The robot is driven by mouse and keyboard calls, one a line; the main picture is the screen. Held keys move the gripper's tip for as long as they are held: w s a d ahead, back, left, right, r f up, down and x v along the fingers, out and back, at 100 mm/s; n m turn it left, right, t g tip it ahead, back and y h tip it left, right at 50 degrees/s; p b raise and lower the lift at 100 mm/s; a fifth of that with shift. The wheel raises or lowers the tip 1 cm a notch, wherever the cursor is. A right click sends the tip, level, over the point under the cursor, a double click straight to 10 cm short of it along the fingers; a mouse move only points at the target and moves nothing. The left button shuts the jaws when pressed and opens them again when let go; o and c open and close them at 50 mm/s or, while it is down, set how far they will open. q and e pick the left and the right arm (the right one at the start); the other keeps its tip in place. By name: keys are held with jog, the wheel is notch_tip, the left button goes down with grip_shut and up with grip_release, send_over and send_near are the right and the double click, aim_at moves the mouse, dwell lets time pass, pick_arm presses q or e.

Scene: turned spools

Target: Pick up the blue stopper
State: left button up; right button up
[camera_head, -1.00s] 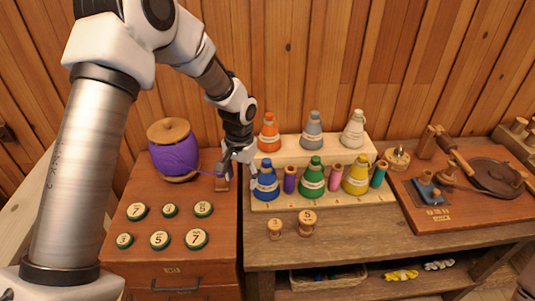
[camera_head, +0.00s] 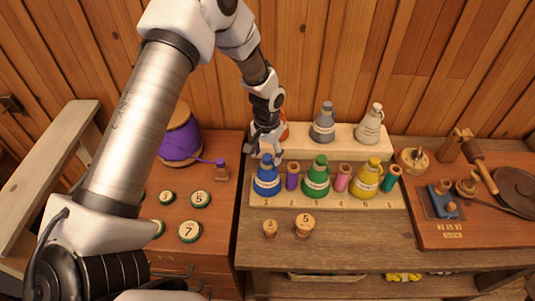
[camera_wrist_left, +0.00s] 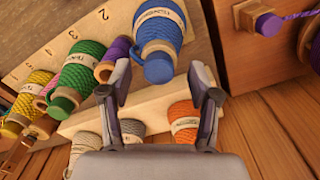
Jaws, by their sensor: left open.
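The blue stopper (camera_head: 267,160) is the knob on top of a blue cone-shaped spool (camera_head: 267,182) with a white label, standing at the left end of the lower front step. In the left wrist view the blue stopper (camera_wrist_left: 159,69) points toward me, at the opening between the fingertips. My left gripper (camera_head: 266,152) is open and empty, close above and behind the blue spool; contact cannot be told. In the left wrist view the open fingers (camera_wrist_left: 158,80) flank the knob. My right gripper is not in view.
Small purple (camera_head: 292,176) and pink (camera_head: 343,177) spools flank a green cone (camera_head: 316,182); a yellow cone (camera_head: 367,180) stands farther right. Grey (camera_head: 323,125) and white (camera_head: 369,127) cones stand on the rear step. An orange cone (camera_wrist_left: 184,122) stands behind my gripper.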

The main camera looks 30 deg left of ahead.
pick_arm(q)
jog(key=shift+w+f, duration=0.25)
jog(key=shift+f, duration=0.1)
jog(key=shift+s+r, duration=0.15)
jog(key=shift+s, duration=0.05)
jog(key=shift+c, duration=0.4)
jog(key=shift+s+d+r, duration=0.1)
jog(key=shift+s, duration=0.05)
jog(key=c, duration=0.8)
jog(key=shift+o, duration=0.2)
jog(key=shift+c, duration=0.4)
